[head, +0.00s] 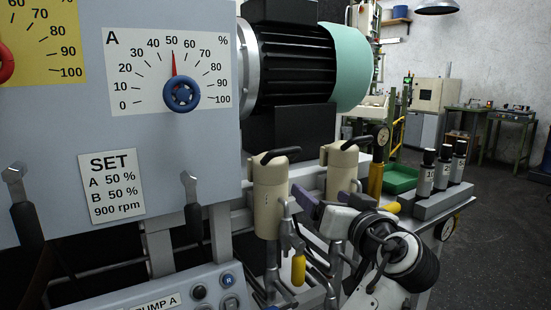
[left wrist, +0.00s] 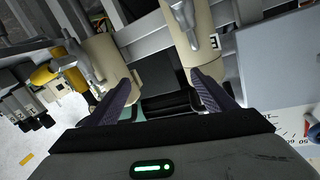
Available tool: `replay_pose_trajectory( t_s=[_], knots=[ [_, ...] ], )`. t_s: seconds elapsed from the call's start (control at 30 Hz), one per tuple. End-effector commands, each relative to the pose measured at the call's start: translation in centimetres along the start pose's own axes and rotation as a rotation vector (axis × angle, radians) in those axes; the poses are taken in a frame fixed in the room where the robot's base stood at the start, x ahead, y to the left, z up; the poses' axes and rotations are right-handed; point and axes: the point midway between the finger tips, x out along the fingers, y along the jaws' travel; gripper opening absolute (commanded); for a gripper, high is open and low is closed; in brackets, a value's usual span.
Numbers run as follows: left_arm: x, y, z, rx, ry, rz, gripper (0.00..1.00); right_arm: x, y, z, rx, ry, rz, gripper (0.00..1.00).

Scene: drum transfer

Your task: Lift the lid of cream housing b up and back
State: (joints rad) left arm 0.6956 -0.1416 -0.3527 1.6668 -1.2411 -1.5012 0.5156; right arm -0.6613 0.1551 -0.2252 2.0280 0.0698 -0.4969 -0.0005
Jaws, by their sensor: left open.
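Two cream housings with black lid handles stand in front of the motor: a nearer one (head: 269,205) and one to its right (head: 341,172). Both show in the left wrist view, one at left (left wrist: 108,62) and one at upper right (left wrist: 188,32). A partly visible letter tag is on the upper right one; I cannot tell surely which is b. Both lids look down. My left gripper (head: 328,205) is open, beside the housings; its spread fingers also show in the left wrist view (left wrist: 165,90). I see nothing held between them. My right gripper is not in view.
A grey panel with a dial (head: 181,94) stands at left, the motor (head: 295,65) behind. A yellow-handled lever (head: 298,268) hangs below the nearer housing. A rack of dark-topped cylinders (head: 435,200) and a green tray (head: 400,179) are at right.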

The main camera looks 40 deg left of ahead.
Motion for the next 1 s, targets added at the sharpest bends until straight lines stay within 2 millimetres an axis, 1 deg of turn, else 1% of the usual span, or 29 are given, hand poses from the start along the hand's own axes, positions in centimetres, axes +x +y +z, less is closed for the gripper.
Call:
replay_pose_trajectory(
  t_s=[0.03,0.1,0.2,0.27,0.37,0.43,0.7,0.8,0.9,1.0],
  knots=[
    [-0.6,-1.7,-2.4,-0.073,0.014,-0.068,0.77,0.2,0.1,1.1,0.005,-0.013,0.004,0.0],
    [-1.5,-4.0,-4.6,-0.15,0.021,-0.148,0.77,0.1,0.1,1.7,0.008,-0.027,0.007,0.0],
    [-2.5,-6.1,-6.5,-0.225,0.027,-0.22,0.77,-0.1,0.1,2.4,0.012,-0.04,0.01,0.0],
    [-2.7,-6.9,-7.1,-0.251,0.028,-0.245,0.77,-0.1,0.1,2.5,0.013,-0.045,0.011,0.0],
    [-2.4,-7.5,-7.4,-0.267,0.029,-0.262,0.77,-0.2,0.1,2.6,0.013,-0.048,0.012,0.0],
    [-1.5,-7.8,-7.5,-0.267,0.03,-0.265,0.77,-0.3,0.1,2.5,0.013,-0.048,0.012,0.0],
    [3.4,-9.1,-7.4,-0.262,0.031,-0.264,0.77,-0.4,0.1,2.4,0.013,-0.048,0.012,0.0],
    [4.9,-9.5,-7.4,-0.263,0.029,-0.263,0.77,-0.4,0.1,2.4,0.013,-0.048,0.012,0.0],
    [6.0,-9.8,-7.4,-0.263,0.031,-0.261,0.77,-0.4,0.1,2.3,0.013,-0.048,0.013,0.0],
    [6.7,-9.9,-7.4,-0.263,0.029,-0.259,0.77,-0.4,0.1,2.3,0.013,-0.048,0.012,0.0]
  ],
)
